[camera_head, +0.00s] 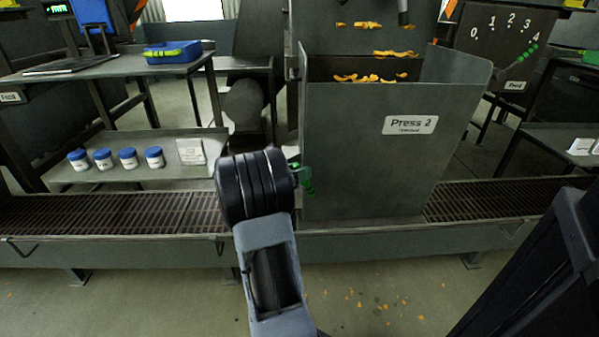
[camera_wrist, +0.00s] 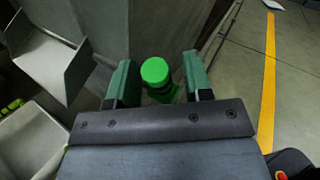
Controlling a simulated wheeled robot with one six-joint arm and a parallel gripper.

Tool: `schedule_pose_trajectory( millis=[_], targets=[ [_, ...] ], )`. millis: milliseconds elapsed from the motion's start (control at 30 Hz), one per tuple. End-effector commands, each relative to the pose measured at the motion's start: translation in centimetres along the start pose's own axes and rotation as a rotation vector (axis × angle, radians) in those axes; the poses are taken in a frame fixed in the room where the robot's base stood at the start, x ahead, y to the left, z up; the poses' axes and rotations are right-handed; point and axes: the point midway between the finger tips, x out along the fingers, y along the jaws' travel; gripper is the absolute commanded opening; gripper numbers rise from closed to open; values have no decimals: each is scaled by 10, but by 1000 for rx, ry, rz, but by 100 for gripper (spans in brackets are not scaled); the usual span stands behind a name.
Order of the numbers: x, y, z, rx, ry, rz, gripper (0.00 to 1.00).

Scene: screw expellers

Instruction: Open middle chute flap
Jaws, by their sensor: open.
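The middle press, labelled Press 2 (camera_head: 410,125), has a grey metal hopper-like body with orange flakes at its top. In the wrist view a round bright green knob (camera_wrist: 155,71) on a dark stem stands between the two green fingers of my gripper (camera_wrist: 158,66). The fingers are apart, with a visible gap on each side of the knob. In the head view my wrist hides most of the gripper, and a small green part (camera_head: 307,182) shows at the lower left edge of the press. The flap itself cannot be made out clearly.
A grated trough (camera_head: 110,212) runs along the front, under the press. Several blue-lidded jars (camera_head: 103,158) stand on the lower shelf at left, with a blue tray (camera_head: 172,52) above. Orange scraps lie on the floor. A yellow floor line (camera_wrist: 269,80) runs at right.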

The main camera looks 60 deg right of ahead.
Motion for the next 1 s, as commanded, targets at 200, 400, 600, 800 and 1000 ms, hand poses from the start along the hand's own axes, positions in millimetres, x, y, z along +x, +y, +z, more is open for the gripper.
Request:
schedule_pose_trajectory(
  millis=[200,400,600,800,1000],
  targets=[
    [0,0,0,0,0,0,29],
    [0,0,0,0,0,0,10],
    [-1,0,0,0,0,1,0],
    [-1,1,0,0,1,3,0],
    [-11,5,6,19,28,35,0]
  ],
)
